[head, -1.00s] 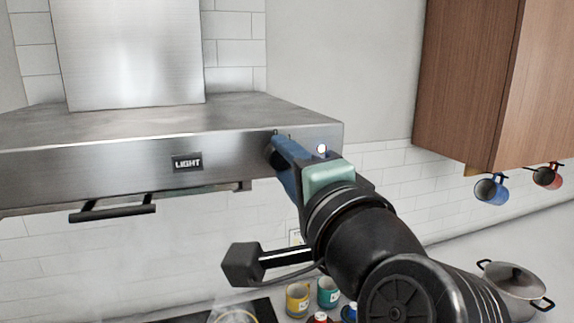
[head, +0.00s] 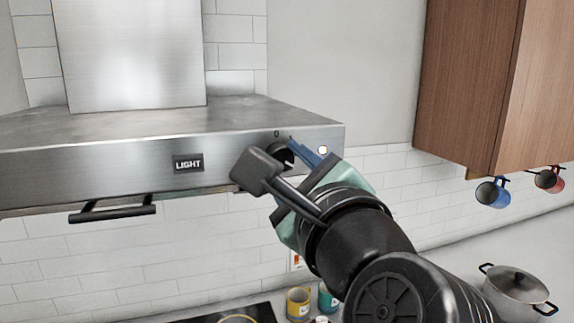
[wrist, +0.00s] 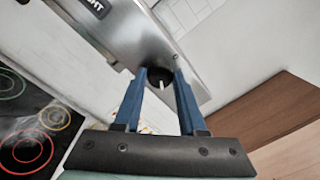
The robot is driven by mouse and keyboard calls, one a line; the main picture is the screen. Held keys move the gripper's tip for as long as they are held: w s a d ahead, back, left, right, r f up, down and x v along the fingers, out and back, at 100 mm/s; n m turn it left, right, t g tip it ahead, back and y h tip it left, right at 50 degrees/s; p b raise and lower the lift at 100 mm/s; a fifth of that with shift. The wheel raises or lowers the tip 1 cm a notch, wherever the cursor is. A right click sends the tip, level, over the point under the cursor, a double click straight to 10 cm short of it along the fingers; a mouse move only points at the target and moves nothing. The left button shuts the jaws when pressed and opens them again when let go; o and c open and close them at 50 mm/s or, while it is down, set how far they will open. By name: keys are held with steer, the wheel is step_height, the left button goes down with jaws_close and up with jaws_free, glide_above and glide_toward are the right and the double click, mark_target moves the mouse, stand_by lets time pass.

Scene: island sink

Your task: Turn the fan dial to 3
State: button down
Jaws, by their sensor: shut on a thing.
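The fan dial (head: 283,153) is a round black knob on the right part of the steel range hood's front face. A small mark, perhaps a 0, shows just above it. In the wrist view the black dial (wrist: 158,75) with a white pointer line sits between my two blue fingers. My gripper (wrist: 160,74) is shut on the dial, one finger at each side. In the head view my gripper (head: 289,149) is rolled over, and its wrist part hides some of the dial. I cannot read which number the pointer faces.
The range hood (head: 100,160) has a LIGHT button (head: 188,163) left of the dial. A wooden cabinet (head: 480,80) hangs at right, with blue (head: 492,193) and red (head: 549,179) mugs below it. A pot (head: 516,288) stands at lower right.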

steer(key=shift+m, duration=1.2)
steer(key=shift+c, duration=2.4)
jaws_free()
steer(key=b+v, duration=0.5)
steer(key=v, duration=0.8)
